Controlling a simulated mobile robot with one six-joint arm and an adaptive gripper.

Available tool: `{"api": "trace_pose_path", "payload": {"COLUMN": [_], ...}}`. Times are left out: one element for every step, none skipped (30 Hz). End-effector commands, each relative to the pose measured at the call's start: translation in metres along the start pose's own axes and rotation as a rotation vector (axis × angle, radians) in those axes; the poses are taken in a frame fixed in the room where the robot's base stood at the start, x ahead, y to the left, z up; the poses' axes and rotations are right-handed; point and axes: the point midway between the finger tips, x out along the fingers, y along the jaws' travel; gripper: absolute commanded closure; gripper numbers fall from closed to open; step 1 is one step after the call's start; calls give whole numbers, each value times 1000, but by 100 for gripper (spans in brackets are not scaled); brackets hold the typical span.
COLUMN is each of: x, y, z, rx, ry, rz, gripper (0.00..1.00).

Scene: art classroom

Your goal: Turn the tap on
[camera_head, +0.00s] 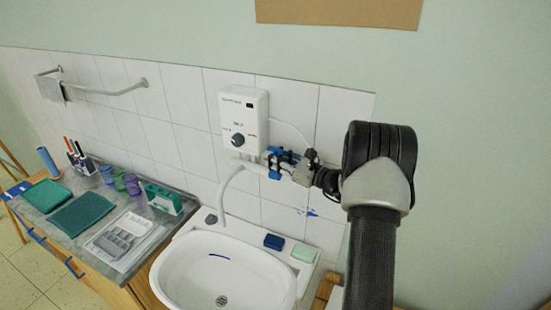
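The tap's white curved spout (230,184) comes out below a white wall-mounted water heater (243,120) and hangs over the white sink (224,266). The heater has a dark round knob (238,140) on its front. My gripper (280,164) reaches in from the right, just below the heater's lower right corner, at the tap's right end. Blue parts show around the fingertips; I cannot tell which belong to the tap's handle. The fingers are small and overlap the tap, so their opening and any contact are unclear. No water shows from the spout.
A dark blue block (274,242) and a pale green block (303,252) lie on the sink's back right rim. The counter (53,220) at left holds cups, green pads and a grey tray (123,236). A towel rail (110,92) juts from the tiled wall.

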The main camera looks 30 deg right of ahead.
Motion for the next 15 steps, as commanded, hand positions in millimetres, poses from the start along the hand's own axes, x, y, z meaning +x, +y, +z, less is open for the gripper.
{"api": "trace_pose_path", "payload": {"x": [0, 0, 0, 0, 0, 0, 0, 0, 0, 0, 0, 0, 0, 0, 0], "y": [0, 0, 0, 0, 0, 0, 0, 0, 0, 0, 0, 0, 0, 0, 0], "z": [0, 0, 0, 0, 0, 0, 0, 0, 0, 0, 1, 1, 1, 1, 1], "rx": [0, 0, 0, 0, 0, 0, 0, 0, -1, -1, -1, -1, -1, -1, -1], "ry": [0, 0, 0, 0, 0, 0, 0, 0, -1, -1, -1, -1, -2, -2, -2], "rz": [0, 0, 0, 0, 0, 0, 0, 0, 0, 0, 0, 0, 0, 0, 0], "gripper": [80, 82, 84, 86, 88, 91, 93, 95, 98, 100, 100, 100, 100, 100, 100]}}
